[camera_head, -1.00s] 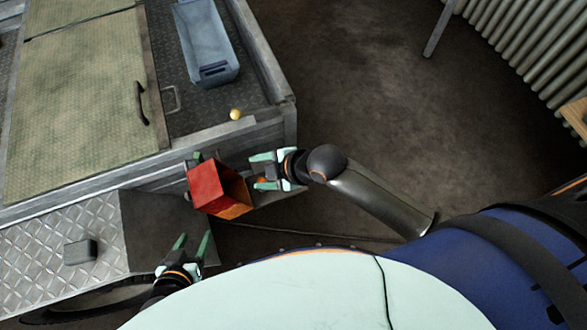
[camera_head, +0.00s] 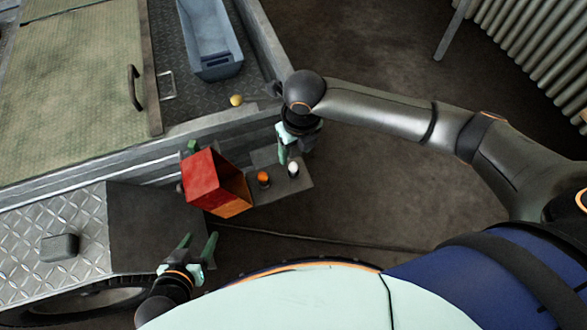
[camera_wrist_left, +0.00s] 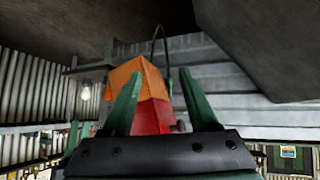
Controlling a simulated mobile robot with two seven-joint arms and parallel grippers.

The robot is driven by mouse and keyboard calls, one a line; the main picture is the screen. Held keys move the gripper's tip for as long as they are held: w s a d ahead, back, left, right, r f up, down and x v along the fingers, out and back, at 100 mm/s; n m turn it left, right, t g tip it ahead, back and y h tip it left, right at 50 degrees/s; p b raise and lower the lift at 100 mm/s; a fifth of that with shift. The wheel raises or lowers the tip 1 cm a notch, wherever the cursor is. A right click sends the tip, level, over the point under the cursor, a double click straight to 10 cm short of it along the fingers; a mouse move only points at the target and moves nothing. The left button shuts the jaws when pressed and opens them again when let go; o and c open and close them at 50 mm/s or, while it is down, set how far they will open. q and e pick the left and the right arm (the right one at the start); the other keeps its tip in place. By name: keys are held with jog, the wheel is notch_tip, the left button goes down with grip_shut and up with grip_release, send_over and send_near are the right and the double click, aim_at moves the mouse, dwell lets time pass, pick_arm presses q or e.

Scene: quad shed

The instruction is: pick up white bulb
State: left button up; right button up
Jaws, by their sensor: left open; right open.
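The white bulb (camera_head: 293,168) sits on a small grey shelf (camera_head: 300,187), right of a small orange-topped object (camera_head: 263,179). My right gripper (camera_head: 294,152) is open and points down just behind the bulb, with its fingers close to it; I cannot tell whether they touch it. My left gripper (camera_head: 199,242) is open and empty at the lower left, away from the bulb. Its fingers (camera_wrist_left: 160,78) also show in the left wrist view. A small bright bulb-like shape (camera_wrist_left: 86,92) shows at the left there; I cannot tell whether it is the same bulb.
A red and orange open box (camera_head: 203,178) stands left of the bulb. A blue-grey bin (camera_head: 218,68) and a yellow ball (camera_head: 236,100) lie on the trailer bed behind. A grey block (camera_head: 60,247) sits on the tread plate. Floor to the right is open.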

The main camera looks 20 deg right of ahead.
aim_at(294, 165)
jog(key=f, duration=0.3)
jog(key=shift+w+b, duration=0.2)
jog(key=shift+b, duration=0.1)
jog(key=shift+a+f, duration=0.1)
jog(key=shift+f, duration=0.45)
jog(key=f, duration=0.1)
jog(key=f+b, duration=0.1)
jog(key=f, duration=0.1)
jog(key=shift+w+f, duration=0.25)
jog(key=shift+f, duration=0.1)
jog(key=shift+w+f+b, duration=0.1)
jog(key=shift+f+b, duration=0.25)
jog(key=shift+f, duration=0.15)
jog(key=c, duration=0.4)
grip_shut()
